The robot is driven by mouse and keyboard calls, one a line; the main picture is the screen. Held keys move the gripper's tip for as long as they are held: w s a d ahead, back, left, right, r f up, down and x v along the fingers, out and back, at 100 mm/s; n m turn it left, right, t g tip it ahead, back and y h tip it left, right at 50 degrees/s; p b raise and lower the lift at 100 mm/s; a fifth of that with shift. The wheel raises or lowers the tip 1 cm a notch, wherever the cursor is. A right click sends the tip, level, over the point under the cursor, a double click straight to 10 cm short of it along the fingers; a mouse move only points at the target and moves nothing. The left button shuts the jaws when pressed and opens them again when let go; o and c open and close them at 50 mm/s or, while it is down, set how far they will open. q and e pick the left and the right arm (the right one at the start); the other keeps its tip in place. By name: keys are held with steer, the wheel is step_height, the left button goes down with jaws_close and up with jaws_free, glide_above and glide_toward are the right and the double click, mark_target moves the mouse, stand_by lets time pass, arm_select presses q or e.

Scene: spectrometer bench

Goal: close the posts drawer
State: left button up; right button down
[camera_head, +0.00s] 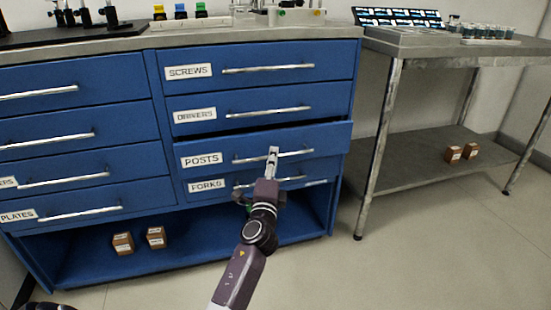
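The posts drawer (325,137) is a blue drawer front labelled POSTS, third down in the right column of the cabinet. It stands out from the cabinet, with a dark gap above its top edge. Its silver bar handle (297,154) runs across the front.
The drivers drawer (335,101) above looks shut. The forks drawer (209,185) is just below, partly hidden by my arm. Small brown boxes (123,243) sit on the open bottom shelf. A metal table (385,130) stands to the right. Floor in front is clear.

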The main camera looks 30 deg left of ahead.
arm_select(q)
steer(key=shift+x, duration=0.9)
steer(key=shift+c, duration=0.7)
jaws_close()
